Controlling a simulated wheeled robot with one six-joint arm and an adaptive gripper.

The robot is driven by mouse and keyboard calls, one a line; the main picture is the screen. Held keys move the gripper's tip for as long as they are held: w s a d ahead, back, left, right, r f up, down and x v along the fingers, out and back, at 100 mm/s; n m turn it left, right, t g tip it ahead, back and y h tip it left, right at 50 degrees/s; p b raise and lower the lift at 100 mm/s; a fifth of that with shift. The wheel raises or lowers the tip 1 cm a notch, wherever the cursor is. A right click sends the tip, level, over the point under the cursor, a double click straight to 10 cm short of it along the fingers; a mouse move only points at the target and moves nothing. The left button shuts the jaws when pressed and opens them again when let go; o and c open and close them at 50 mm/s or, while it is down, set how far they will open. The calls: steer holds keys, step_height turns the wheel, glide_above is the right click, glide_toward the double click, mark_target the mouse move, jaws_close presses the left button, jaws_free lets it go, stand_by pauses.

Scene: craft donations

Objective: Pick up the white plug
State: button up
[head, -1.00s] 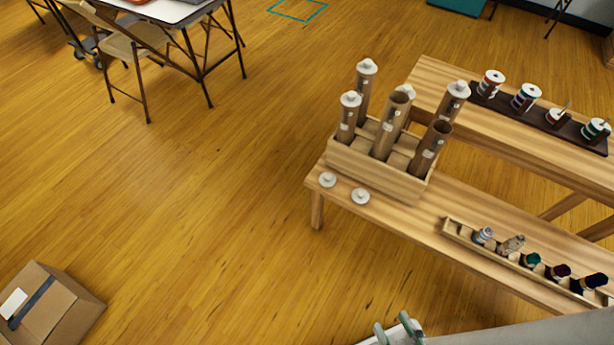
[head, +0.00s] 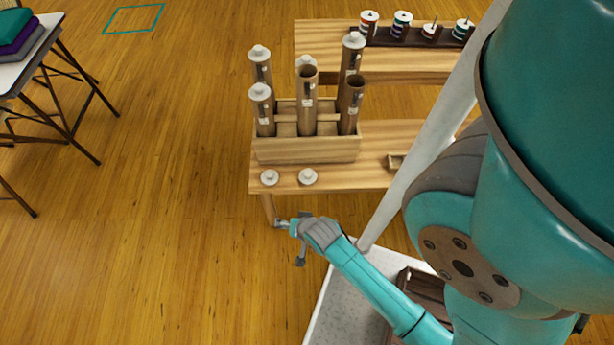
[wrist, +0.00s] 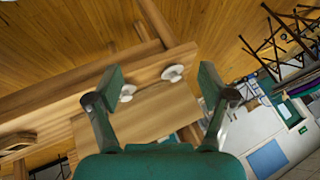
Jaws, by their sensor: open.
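Two white plugs lie on the front edge of the wooden bench, a left plug (head: 269,177) and a right plug (head: 308,176). Both also show in the wrist view, one near the middle (wrist: 172,73) and one beside the left finger (wrist: 127,92). Other white plugs cap several of the brown tubes (head: 260,110) in the wooden box (head: 307,150). Two tubes have open tops. My gripper (head: 288,225) is in front of the bench and apart from the plugs. In the wrist view my gripper (wrist: 160,88) has its fingers spread with nothing between them.
The bench (head: 380,140) has a second plank behind with a dark rack (head: 418,38) of spools. A small wooden tray (head: 396,161) is partly hidden by my arm. A table (head: 18,78) with folded cloths stands at left. Open floor (head: 150,200) lies left of the bench.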

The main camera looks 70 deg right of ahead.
steer(key=w+d+f+m+g, duration=0.1)
steer(key=w+d+m+g, duration=0.15)
steer(key=d, duration=0.35)
steer(key=w+d+f+m+g, duration=0.1)
steer(key=w+d+m, duration=0.1)
steer(key=d+m, duration=0.3)
step_height(320, 180, up, 4)
steer(key=f+m+g+y, duration=0.1)
steer(key=m+g+y, duration=0.2)
steer(key=m, duration=0.2)
glide_above(307, 174)
steer(key=shift+s+d+r+t, duration=0.1)
steer(key=shift+d+r+t, duration=0.05)
steer(key=shift+r+t, duration=0.1)
steer(key=shift+d+f, duration=0.1)
steer(key=shift+f, duration=0.05)
step_height(307, 174, down, 5)
steer(key=shift+r, duration=0.1)
steer(key=shift+f, duration=2.75)
steer(key=shift+a, duration=0.2)
steer(key=c, duration=0.5)
